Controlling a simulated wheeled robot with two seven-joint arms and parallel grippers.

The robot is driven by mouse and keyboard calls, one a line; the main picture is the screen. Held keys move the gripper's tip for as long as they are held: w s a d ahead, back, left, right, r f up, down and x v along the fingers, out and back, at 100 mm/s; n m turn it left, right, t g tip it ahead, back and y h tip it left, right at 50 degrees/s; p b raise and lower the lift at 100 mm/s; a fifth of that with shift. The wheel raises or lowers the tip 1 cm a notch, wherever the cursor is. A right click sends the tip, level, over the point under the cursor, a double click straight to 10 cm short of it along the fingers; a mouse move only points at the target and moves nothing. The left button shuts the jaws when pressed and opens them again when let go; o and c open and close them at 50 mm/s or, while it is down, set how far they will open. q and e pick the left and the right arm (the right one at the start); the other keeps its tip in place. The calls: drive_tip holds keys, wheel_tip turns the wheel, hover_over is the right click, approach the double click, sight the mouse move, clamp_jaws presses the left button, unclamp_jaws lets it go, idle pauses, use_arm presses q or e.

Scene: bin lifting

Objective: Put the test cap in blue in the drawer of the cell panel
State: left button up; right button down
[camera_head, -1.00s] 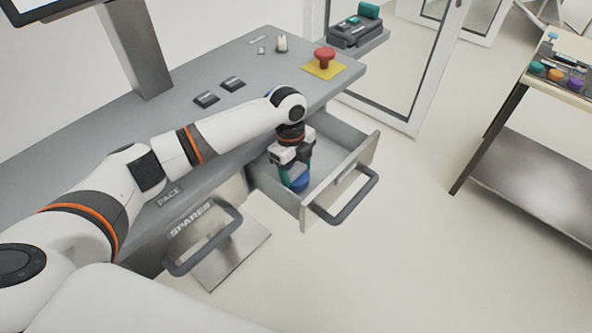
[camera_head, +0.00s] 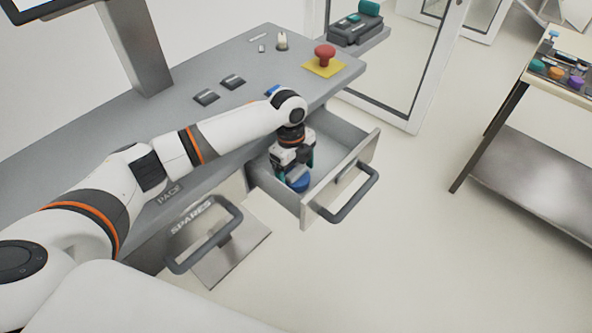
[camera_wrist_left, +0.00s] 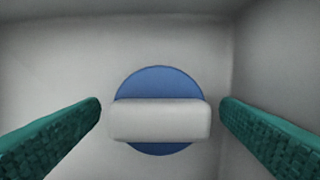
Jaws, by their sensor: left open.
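The blue test cap (camera_head: 299,183) lies on the floor of the open drawer (camera_head: 327,188) of the cell panel (camera_head: 185,130). In the left wrist view the cap (camera_wrist_left: 160,82) is a blue disc with a pale grey bar across it, near a drawer corner. My left gripper (camera_head: 296,172) points down into the drawer, just above the cap. Its green fingers stand wide apart on either side of the cap, with gaps between them and the bar, so it is open and empty. My right gripper is not in view.
A closed drawer marked SPARES (camera_head: 190,217) with a handle is left of the open one. A red button (camera_head: 324,55) on a yellow plate and dark switches (camera_head: 232,82) are on the panel top. A side table (camera_head: 560,85) with coloured caps stands at the right.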

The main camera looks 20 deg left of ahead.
use_arm(q)
wheel_tip(320, 180, up, 12)
drive_tip(key=a+b, duration=0.1)
drive_tip(key=shift+w+a+f, duration=0.15)
drive_tip(key=shift+w+a, duration=0.05)
drive_tip(key=shift+w, duration=0.05)
